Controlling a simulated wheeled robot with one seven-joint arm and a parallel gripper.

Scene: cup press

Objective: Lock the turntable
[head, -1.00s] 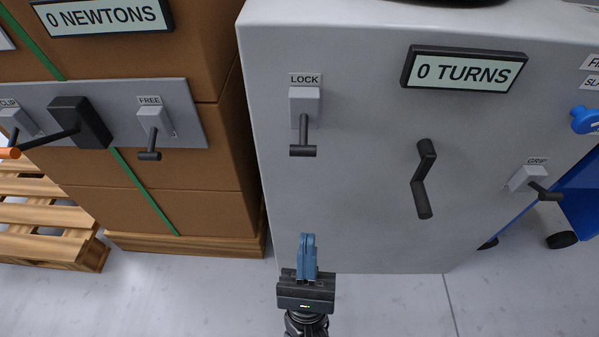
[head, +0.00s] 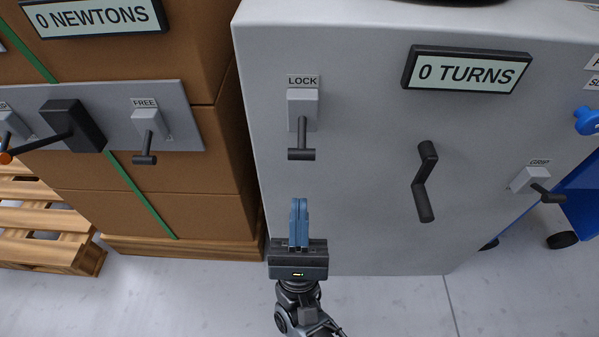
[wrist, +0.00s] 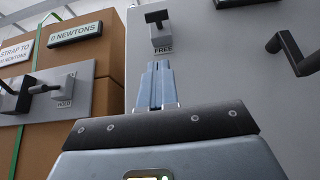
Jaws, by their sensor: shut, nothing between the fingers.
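The lock lever (head: 301,152) is a dark T-shaped handle on a grey block on the front of the pale grey cabinet (head: 360,225). A LOCK label (head: 303,81) sits above the block. In the wrist view the same lever (wrist: 157,18) shows above the fingers, with a FREE label (wrist: 163,50) under its block. The lever sticks out from the panel; its exact tilt is hard to tell. My gripper (head: 299,202) is shut and empty, its blue fingers pointing up below the lever, apart from it. The fingertips also show in the wrist view (wrist: 157,66).
A dark crank (head: 424,182) and a GRIP lever (head: 540,188) stick out to the right, under a 0 TURNS display (head: 467,70). Strapped boxes (head: 215,185) with a grey lever panel (head: 185,128) stand left. Space directly between gripper and lock lever looks clear.

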